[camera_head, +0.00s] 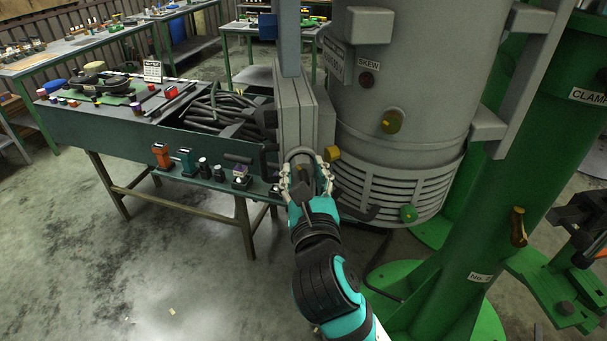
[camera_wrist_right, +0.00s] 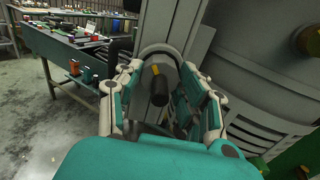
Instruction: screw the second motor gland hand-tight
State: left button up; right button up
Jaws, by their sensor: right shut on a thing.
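The grey motor housing (camera_head: 400,90) fills the upper middle, with a flat grey box (camera_head: 293,115) on its left side. My right gripper (camera_head: 305,178) is at the lower end of this box, its fingers on both sides of a fitting there, which I take to be the motor gland. In the right wrist view, a dark cylinder (camera_wrist_right: 159,88) with a yellow piece (camera_wrist_right: 156,69) at its far end shows between the fingers (camera_wrist_right: 162,100). The fingers hide much of the gland, and its thread is not visible. My left gripper is not in view.
A yellow round fitting (camera_head: 333,153) sits close to the right of my gripper. A green bench (camera_head: 130,135) with cables and small tools stands on the left. Green columns (camera_head: 510,190) stand on the right.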

jog(key=o, duration=1.2)
jog(key=shift+c, duration=0.2)
jog(key=s, duration=0.7)
jog(key=shift+s+d, duration=0.25)
jog(key=shift+d, duration=0.2)
